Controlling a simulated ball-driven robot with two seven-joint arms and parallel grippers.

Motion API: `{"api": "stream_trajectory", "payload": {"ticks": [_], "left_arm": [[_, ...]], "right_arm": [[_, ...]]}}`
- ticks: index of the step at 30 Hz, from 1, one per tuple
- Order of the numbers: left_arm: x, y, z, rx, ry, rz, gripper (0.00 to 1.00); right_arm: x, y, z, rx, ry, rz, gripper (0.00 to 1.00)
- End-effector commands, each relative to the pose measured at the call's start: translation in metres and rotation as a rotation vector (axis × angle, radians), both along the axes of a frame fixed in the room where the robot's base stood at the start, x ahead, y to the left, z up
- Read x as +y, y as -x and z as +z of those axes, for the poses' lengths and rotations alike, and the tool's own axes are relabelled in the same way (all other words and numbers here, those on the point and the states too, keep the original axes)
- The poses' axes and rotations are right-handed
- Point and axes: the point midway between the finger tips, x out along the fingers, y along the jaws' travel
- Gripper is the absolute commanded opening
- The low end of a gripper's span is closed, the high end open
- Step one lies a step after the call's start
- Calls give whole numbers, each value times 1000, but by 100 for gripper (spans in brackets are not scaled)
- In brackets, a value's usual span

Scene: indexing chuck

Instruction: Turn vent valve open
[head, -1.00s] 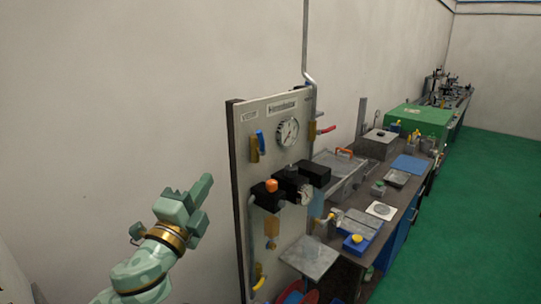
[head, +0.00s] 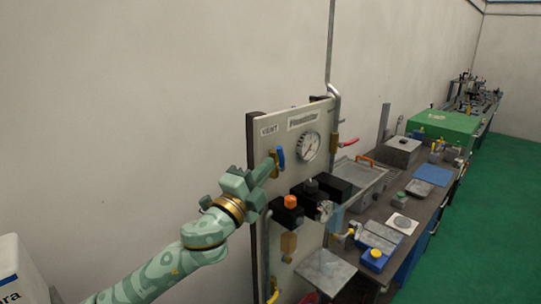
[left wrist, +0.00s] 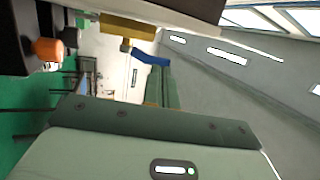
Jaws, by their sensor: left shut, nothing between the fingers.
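The vent valve is a blue lever (head: 281,156) on a brass body, below the VENT label (head: 269,130) on the upright grey panel (head: 285,118). The lever stands roughly upright in the head view. My left gripper (head: 266,168) is shut and empty, its fingertips just left of the lever and overlapping the brass body in the picture. In the left wrist view the blue lever (left wrist: 150,57) and brass body (left wrist: 128,28) show right by the shut fingers (left wrist: 165,88). Whether they touch I cannot tell. My right gripper is out of view.
The panel also carries a gauge (head: 309,146), an orange knob (head: 291,201) on a black block, and a red lever (head: 348,143). A crowded workbench (head: 420,205) runs behind to the right.

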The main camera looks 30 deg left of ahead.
Motion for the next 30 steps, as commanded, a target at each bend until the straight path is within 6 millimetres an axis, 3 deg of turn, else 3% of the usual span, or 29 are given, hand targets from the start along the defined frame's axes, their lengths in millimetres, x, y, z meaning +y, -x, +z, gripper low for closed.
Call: {"api": "stream_trajectory", "payload": {"ticks": [6,18,24,30], "left_arm": [[-3,-20,8,-1,1,-1,0],[-3,-24,8,1,0,0,0],[-7,-34,25,0,4,0,0],[-9,-39,25,-2,0,0,0]], "right_arm": [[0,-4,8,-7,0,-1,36],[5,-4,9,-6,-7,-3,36],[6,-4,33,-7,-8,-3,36],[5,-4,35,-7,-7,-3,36]]}}
